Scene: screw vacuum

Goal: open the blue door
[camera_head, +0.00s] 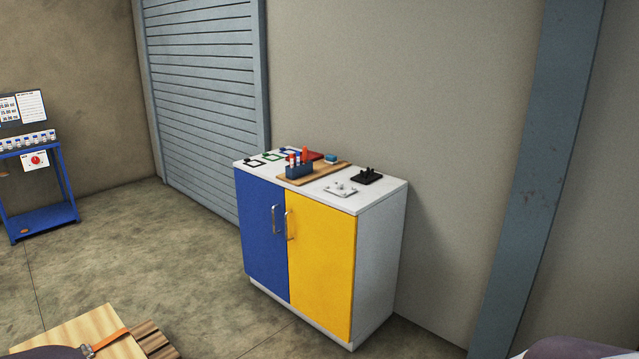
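The blue door (258,230) is the left door of a white cabinet (377,265) in the middle of the head view. It looks shut, flush with the yellow door (322,270) on its right. The blue door's metal handle (275,219) is upright near its right edge, beside the yellow door's handle (290,225). Dark rounded shapes show at the bottom left and bottom right corners, well apart from the cabinet.
The cabinet top holds a wooden board (300,178) with a blue holder, a white plate (341,189) and a black part (367,176). A blue workstation (42,220) stands at left. A wooden pallet (100,335) lies at lower left. The floor before the blue door is clear.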

